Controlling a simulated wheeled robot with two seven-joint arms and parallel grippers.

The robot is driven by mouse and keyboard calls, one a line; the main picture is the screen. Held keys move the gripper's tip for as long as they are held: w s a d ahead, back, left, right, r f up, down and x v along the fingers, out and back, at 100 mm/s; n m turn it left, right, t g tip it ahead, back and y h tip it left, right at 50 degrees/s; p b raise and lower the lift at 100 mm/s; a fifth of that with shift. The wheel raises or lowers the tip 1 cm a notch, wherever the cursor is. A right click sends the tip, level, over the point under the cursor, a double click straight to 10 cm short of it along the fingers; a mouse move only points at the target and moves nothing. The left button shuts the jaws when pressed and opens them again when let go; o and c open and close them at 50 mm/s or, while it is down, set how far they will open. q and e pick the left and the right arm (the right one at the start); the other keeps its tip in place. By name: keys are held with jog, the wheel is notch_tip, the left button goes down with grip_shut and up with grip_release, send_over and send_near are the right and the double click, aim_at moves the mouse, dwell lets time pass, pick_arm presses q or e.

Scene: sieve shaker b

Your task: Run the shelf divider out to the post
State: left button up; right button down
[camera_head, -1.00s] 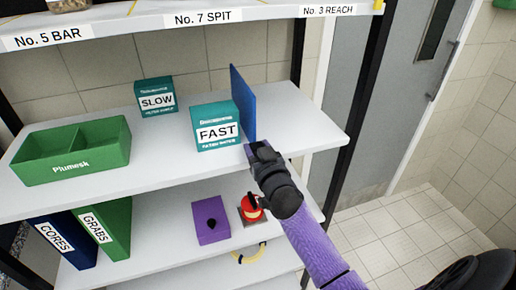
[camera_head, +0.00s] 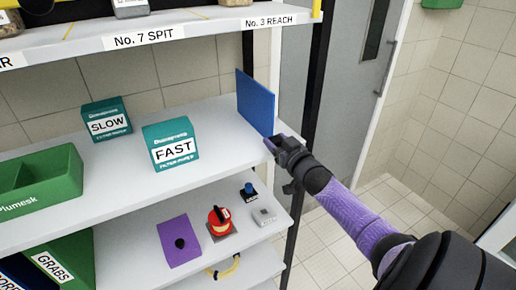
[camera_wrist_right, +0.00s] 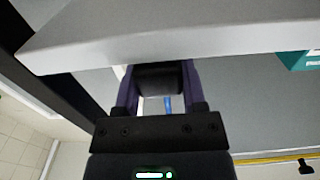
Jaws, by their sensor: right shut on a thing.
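The shelf divider is an upright blue panel (camera_head: 256,102) near the right end of the white middle shelf (camera_head: 215,180). The black post (camera_head: 312,85) stands at that end, with a gap between it and the divider. My right gripper (camera_head: 271,145) is shut on the divider's lower front edge, at the shelf's front. In the right wrist view a narrow blue strip of the divider (camera_wrist_right: 168,105) shows between the fingers (camera_wrist_right: 160,92). The fingers hide the gripped part. My left gripper is out of view.
The teal FAST box (camera_head: 171,146) and SLOW box (camera_head: 106,120) stand left of the divider, clear of it. A green Plumesk bin (camera_head: 60,175) is further left. The shelf top between divider and post looks bare.

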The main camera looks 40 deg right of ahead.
jog(key=shift+s+d, duration=0.15)
jog(key=shift+d, duration=0.55)
jog(key=shift+c, duration=0.8)
grip_release()
jog(key=shift+s+a, duration=0.15)
jog(key=shift+s, duration=0.2)
jog(key=p+v, duration=0.1)
jog(key=v, duration=0.8)
jog(key=shift+p, duration=0.4)
jog(key=shift+s, duration=0.15)
